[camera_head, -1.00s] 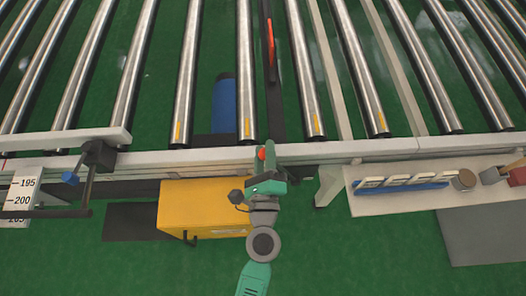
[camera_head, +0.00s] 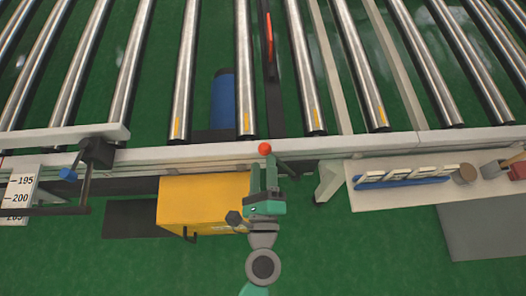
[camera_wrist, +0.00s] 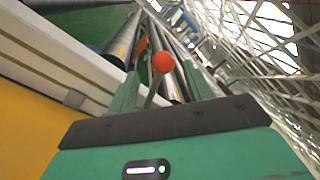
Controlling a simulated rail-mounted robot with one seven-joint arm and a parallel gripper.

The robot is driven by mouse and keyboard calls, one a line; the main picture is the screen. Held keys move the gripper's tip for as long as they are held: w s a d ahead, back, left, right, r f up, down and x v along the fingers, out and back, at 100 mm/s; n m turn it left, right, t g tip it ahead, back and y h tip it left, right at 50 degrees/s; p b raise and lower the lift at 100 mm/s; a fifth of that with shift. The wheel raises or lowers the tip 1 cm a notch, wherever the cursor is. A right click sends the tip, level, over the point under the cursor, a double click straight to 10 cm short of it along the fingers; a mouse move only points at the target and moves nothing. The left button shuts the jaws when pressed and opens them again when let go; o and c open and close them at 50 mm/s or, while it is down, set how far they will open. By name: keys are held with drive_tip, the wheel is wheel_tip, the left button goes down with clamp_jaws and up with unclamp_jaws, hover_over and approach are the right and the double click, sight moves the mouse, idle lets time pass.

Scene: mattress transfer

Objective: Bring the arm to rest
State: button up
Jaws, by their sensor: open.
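My gripper (camera_head: 264,168) is in front of the conveyor's near rail, with its two green fingers apart. A small red-orange ball knob (camera_head: 264,148) on a thin stem shows just beyond the fingertips, at the rail. In the wrist view my gripper (camera_wrist: 162,85) also has its fingers spread, and the ball knob (camera_wrist: 163,62) shows between their ends with its stem running down between them. I cannot tell whether the stem touches a finger. Nothing is clasped.
The roller conveyor's rail (camera_head: 380,142) spans the picture beyond my gripper. A yellow box (camera_head: 200,203) is just left of my arm. A white shelf (camera_head: 400,195) with small items is at right. A black clamp with a blue knob (camera_head: 68,174) is at left. Green floor is open in front.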

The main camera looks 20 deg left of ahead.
drive_tip(key=v, duration=0.2)
drive_tip(key=shift+s+d, duration=0.15)
drive_tip(key=shift+s, duration=0.1)
idle(0.3)
drive_tip(key=w+r+n+t+y+p, duration=0.1)
drive_tip(key=w+r+n+p, duration=0.15)
drive_tip(key=r+n, duration=1.05)
drive_tip(key=w+r+n+t+y+p, duration=0.1)
drive_tip(key=w+r+n, duration=0.35)
drive_tip(key=r, duration=1.75)
drive_tip(key=s+d+r+n+t+h+p, duration=0.1)
drive_tip(key=s+d+r+t+h+p, duration=0.15)
drive_tip(key=r, duration=0.55)
drive_tip(key=s+d+r+n+t+h+p, duration=0.1)
drive_tip(key=s+d+r+h+p, duration=0.15)
drive_tip(key=r, duration=0.55)
drive_tip(key=s+d+r+n+t+h+p, duration=0.15)
drive_tip(key=d+r+h, duration=0.25)
drive_tip(key=r, duration=0.4)
wheel_tip(320, 180, up, 34)
drive_tip(key=a+y+p, duration=0.1)
drive_tip(key=p, duration=3.2)
drive_tip(key=shift+f, duration=0.2)
